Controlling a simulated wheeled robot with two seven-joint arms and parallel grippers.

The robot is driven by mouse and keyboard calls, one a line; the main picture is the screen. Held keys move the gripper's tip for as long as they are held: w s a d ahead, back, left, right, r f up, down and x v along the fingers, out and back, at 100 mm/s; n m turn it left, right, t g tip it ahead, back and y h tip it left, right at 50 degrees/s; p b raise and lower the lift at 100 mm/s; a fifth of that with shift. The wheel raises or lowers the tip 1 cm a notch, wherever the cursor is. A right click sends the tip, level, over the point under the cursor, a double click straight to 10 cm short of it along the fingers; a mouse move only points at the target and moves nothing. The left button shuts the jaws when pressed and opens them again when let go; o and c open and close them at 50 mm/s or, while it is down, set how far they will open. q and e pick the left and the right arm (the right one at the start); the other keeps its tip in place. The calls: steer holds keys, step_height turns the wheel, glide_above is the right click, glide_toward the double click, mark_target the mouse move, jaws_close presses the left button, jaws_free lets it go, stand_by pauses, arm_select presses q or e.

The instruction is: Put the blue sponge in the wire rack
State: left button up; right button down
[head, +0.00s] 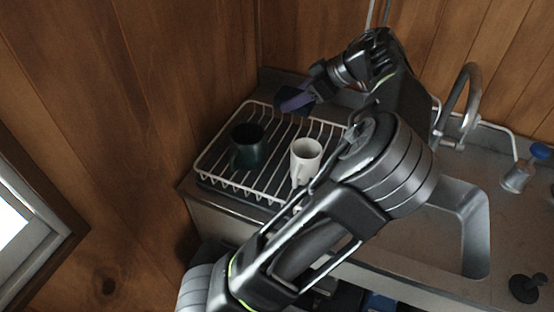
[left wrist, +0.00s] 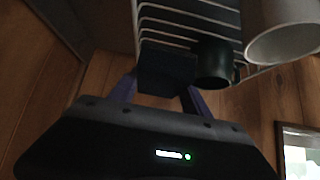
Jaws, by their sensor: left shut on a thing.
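The blue sponge (head: 297,103) looks dark blue-purple in the head view, over the back part of the wire rack (head: 222,148). My left gripper (head: 300,97) is shut on it. In the left wrist view the sponge (left wrist: 167,72) is a dark block between the two fingers of the gripper (left wrist: 160,90). The rack (left wrist: 190,20) shows beyond it at the top. The sponge appears to be above the rack bars; whether it touches them I cannot tell. My right gripper is not in view.
A dark green mug (head: 248,148) and a white mug (head: 305,160) stand in the rack. To the right are the sink (head: 462,225), a curved tap (head: 470,85), a blue-topped bottle (head: 520,172) and a black plug-like object (head: 527,287). Wooden walls close off the left and back.

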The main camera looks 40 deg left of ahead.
arm_select(q)
steer(key=shift+d+f, duration=0.3)
steer(key=shift+f+p, duration=0.4)
steer(key=shift+f, duration=2.7)
steer(key=shift+f+p, duration=0.3)
steer(key=shift+f, duration=1.55)
steer(key=shift+f, duration=0.1)
steer(key=shift+f, duration=0.15)
steer(key=o, duration=1.2)
